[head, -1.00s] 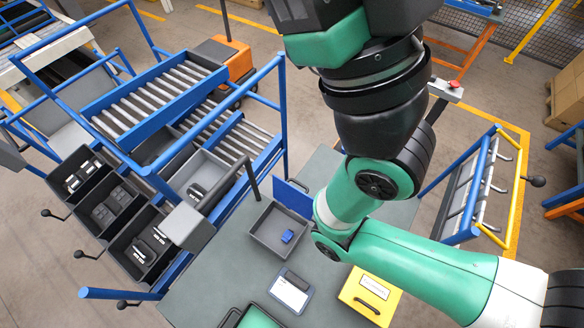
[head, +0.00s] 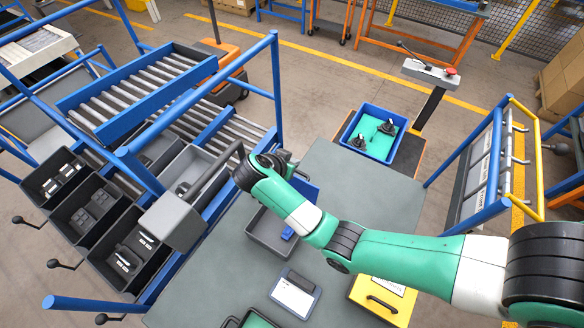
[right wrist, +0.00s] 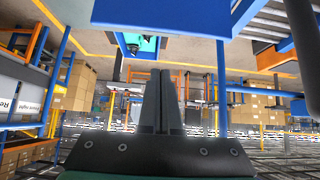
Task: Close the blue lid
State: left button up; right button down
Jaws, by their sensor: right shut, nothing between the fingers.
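The blue lid (head: 306,188) stands up at the back edge of a grey box (head: 268,240). My right arm partly hides the lid. The box is open, and a small blue part (head: 288,233) lies inside it. My right wrist is above and behind the box, close to the lid, and its fingers are mostly hidden in the head view. In the right wrist view my right gripper (right wrist: 160,77) is shut and empty. A blue panel (right wrist: 165,14), which looks like the lid, fills the top there, apart from the fingertips. My left gripper is not in view.
A tablet-like panel (head: 295,293) and a yellow case (head: 384,299) lie on the grey table (head: 205,293). A roller rack with a blue frame (head: 278,95) stands at the left. A blue bin (head: 346,138) with black parts is behind the table.

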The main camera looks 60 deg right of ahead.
aim_at(295, 186)
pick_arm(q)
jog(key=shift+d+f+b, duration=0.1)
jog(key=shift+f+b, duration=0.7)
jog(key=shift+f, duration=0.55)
pick_arm(e)
jog(key=shift+s+d+f, duration=0.1)
jog(key=shift+d+f, duration=0.5)
jog(key=shift+f, duration=0.75)
jog(key=shift+s+d+f, duration=0.1)
jog(key=shift+d+f, duration=0.55)
jog(key=shift+f, duration=0.7)
jog(key=shift+s+d+f, duration=0.1)
jog(key=shift+d+f, duration=0.5)
jog(key=shift+f, duration=0.75)
